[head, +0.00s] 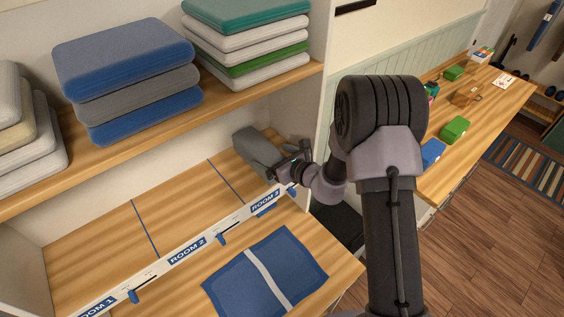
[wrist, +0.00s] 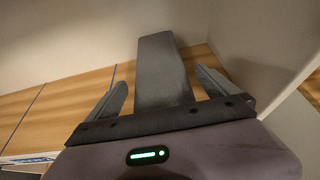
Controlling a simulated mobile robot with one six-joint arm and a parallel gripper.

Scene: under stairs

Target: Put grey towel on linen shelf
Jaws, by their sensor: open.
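A grey towel (head: 254,149), long and folded, is in the right-hand section of the lower wooden shelf (head: 180,211), the one behind the "ROOM 3" label (head: 265,201). In the wrist view the towel (wrist: 161,65) runs from close to my palm towards the pale back wall. My gripper (head: 284,160) is at the near end of the towel. In the wrist view my gripper's (wrist: 160,80) two fingers are spread, one on each side of the towel, with gaps between. Whether the towel's near end touches my palm is hidden.
Folded stacks fill the upper shelf (head: 228,101): pale ones, a blue-and-grey one (head: 127,75) and a green-and-white one (head: 245,40). A blue cloth with a white band (head: 262,280) lies on the front ledge. A side panel (head: 322,110) stands close right of my gripper.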

